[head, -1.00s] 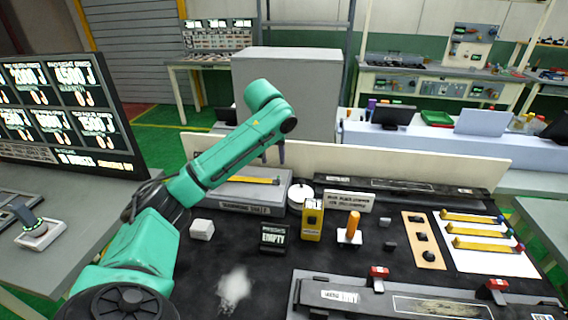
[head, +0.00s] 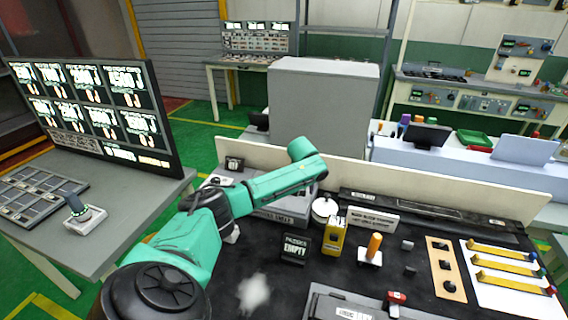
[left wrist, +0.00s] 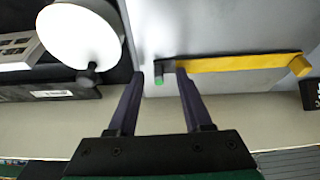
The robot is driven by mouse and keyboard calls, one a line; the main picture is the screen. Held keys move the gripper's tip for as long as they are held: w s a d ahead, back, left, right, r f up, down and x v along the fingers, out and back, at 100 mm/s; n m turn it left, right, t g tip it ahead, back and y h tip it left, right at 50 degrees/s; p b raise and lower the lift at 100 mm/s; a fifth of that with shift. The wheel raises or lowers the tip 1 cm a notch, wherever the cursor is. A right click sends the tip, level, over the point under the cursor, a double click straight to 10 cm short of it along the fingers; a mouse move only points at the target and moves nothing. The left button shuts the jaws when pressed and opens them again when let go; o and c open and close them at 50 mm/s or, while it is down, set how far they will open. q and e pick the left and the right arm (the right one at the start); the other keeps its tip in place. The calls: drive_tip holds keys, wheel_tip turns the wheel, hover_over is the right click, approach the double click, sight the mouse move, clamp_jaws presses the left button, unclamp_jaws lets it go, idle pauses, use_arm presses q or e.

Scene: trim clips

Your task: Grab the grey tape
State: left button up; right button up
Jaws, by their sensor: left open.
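I cannot make out a thing that is clearly grey tape. Small grey blocks (head: 407,245) lie on the black mat in the head view, too small to identify. My right gripper is not in view.
A round white object (head: 324,208) stands beside the box; it also shows in the left wrist view (left wrist: 82,35). A yellow device (head: 334,236), a dark "EMPTY" sign (head: 295,249) and an orange-handled tool (head: 373,247) stand on the mat. A low backboard (head: 450,185) runs behind.

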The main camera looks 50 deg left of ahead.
use_arm(q)
clamp_jaws()
drive_tip(key=shift+r, duration=0.1)
